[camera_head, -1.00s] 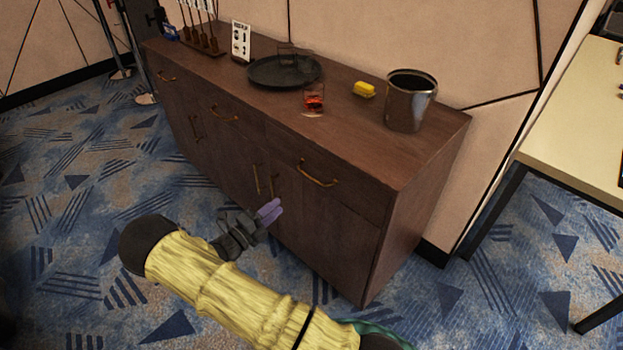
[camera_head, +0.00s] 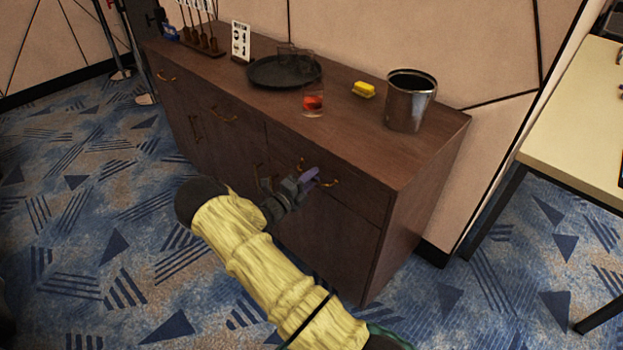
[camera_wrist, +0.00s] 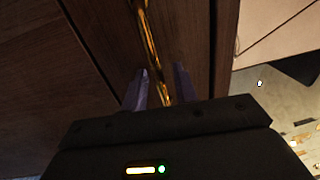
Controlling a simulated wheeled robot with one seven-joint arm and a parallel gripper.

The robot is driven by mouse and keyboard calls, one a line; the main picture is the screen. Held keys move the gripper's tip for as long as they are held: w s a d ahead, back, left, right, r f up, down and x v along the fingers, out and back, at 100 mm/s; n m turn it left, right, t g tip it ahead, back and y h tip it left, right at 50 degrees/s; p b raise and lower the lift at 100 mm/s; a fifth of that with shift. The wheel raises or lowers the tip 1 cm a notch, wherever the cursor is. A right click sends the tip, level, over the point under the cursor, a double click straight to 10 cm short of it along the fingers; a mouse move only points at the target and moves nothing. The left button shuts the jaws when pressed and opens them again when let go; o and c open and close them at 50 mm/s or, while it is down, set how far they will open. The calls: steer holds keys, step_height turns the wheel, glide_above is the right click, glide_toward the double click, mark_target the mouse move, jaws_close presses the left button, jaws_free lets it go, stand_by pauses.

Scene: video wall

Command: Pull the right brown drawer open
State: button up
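The right brown drawer (camera_head: 352,196) is the right-hand top drawer of the dark wood cabinet, and its front sits flush in the cabinet. Its brass handle (camera_head: 333,184) is partly hidden behind my gripper (camera_head: 311,178) in the head view. In the wrist view the handle (camera_wrist: 150,45) runs down between the two purple fingers of my gripper (camera_wrist: 162,82). The fingers are apart, one on each side of the handle, with gaps visible. I cannot tell whether either finger touches it.
On the cabinet top (camera_head: 360,130) stand a metal bucket (camera_head: 408,104), a yellow block (camera_head: 363,89), a glass of red drink (camera_head: 313,103) and a round dark tray (camera_head: 262,72). A pale table (camera_head: 580,110) stands at the right. Carpet is open in front of the cabinet.

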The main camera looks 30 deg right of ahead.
steer(key=shift+d, duration=0.1)
jaws_close()
steer(key=r+p+v, duration=0.2)
steer(key=p+v, duration=0.2)
steer(key=v, duration=2.3)
steer(key=shift+a+r, duration=0.3)
steer(key=shift+a, duration=0.15)
steer(key=shift+s, duration=0.15)
jaws_free()
steer(key=shift+a, duration=0.1)
